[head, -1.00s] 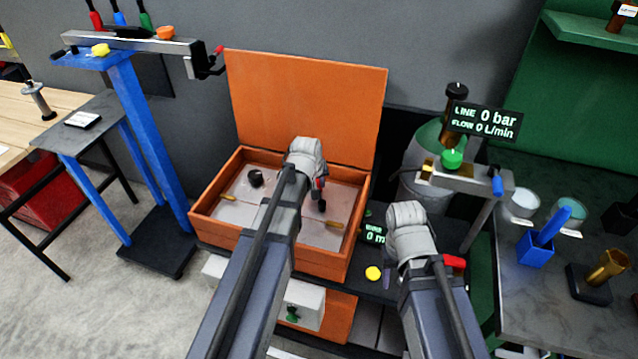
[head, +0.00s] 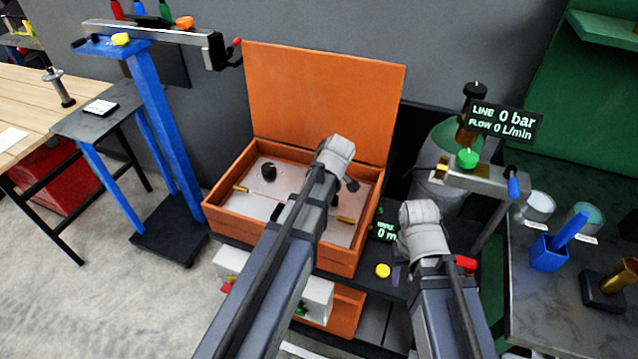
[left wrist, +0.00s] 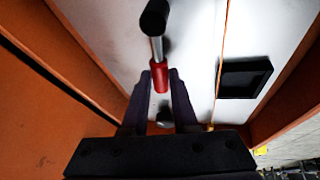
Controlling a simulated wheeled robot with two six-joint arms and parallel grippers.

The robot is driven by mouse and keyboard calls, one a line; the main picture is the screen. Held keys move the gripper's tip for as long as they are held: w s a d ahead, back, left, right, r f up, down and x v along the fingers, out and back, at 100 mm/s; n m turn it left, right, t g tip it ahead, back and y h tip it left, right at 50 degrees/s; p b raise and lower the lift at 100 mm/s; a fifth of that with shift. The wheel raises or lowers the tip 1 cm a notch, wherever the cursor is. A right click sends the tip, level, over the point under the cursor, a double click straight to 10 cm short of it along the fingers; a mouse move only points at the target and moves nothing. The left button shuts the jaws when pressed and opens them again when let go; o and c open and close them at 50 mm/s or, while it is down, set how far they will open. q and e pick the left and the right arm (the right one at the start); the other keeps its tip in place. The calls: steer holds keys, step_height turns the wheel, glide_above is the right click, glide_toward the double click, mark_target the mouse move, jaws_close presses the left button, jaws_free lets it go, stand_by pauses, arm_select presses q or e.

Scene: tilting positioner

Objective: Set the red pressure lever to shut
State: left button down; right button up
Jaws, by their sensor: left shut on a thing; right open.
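In the left wrist view, the red pressure lever (left wrist: 160,75) has a red sleeve on a silver rod that runs to a black round end (left wrist: 154,17). My left gripper (left wrist: 162,88) has its two dark fingers on either side of the red sleeve and is shut on it. In the head view my left wrist reaches over the open orange box (head: 232,222), and it hides the sleeve and fingers there. My right gripper (head: 398,262) is open, low beside the box's right side; my wrist hides most of it.
The orange lid (head: 325,100) stands raised behind the box. Inside are a black knob (head: 268,172) and brass-coloured handles (head: 347,220). A yellow button (head: 383,270) is right of the box. A display reads line 0 bar (head: 503,118). A blue stand (head: 160,130) is at left.

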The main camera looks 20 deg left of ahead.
arm_select(q)
steer(key=shift+s+n+g, duration=0.3)
steer(key=shift+s+n, duration=0.2)
steer(key=shift+n, duration=0.5)
steer(key=shift+s, duration=0.1)
steer(key=c, duration=0.7)
jaws_free()
steer(key=shift+r, duration=0.1)
steer(key=p+v, duration=0.7)
steer(key=shift+d+r, duration=0.2)
steer(key=shift+d, duration=0.1)
